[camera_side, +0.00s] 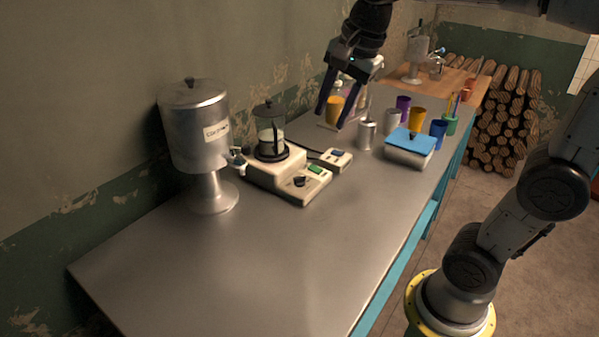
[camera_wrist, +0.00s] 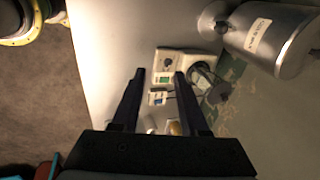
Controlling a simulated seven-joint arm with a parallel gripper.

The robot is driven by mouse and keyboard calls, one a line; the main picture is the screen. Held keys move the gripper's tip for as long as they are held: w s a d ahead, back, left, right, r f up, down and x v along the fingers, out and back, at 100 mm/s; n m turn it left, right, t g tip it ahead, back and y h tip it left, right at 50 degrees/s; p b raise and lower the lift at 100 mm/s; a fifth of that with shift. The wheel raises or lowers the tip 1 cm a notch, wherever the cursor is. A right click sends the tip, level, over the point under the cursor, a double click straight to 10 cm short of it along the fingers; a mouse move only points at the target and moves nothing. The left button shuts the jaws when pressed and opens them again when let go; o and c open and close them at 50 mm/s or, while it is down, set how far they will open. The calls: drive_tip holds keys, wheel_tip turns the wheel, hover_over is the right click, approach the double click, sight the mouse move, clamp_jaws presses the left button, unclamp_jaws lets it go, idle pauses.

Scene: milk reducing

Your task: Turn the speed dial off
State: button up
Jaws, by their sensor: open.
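A cream stirrer base (camera_side: 278,172) stands on the metal table, with a small black dial (camera_side: 300,181) and a green switch (camera_side: 316,169) on its front panel. A glass jug with a black lid and handle (camera_side: 269,135) stands on the base. In the wrist view the dial (camera_wrist: 168,62) and green switch (camera_wrist: 164,78) show between the finger lines. The dial's exact setting is too small to read. My gripper (camera_side: 332,120) is open and empty, pointing down above the table, behind and to the right of the base and apart from the dial. It also shows in the wrist view (camera_wrist: 160,72).
A small box with a blue switch (camera_side: 338,158) sits right of the base. A large metal dispenser (camera_side: 196,130) stands left. Several cups, including a yellow one (camera_side: 417,118), and a blue-topped block (camera_side: 409,148) stand right. The table's front left is clear.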

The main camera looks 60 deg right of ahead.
drive_tip(key=w+d+f+m+g, duration=0.25)
drive_tip(key=w+d+m, duration=0.25)
drive_tip(key=w, duration=0.5)
drive_tip(key=m+g, duration=0.1)
drive_tip(key=m, duration=0.1)
hover_over(300, 177)
wheel_tip(300, 177, down, 11)
wheel_tip(300, 177, down, 12)
drive_tip(key=shift+w+f, duration=0.1)
drive_tip(key=shift+f, duration=0.15)
drive_tip(key=shift+c, duration=0.3)
clamp_jaws()
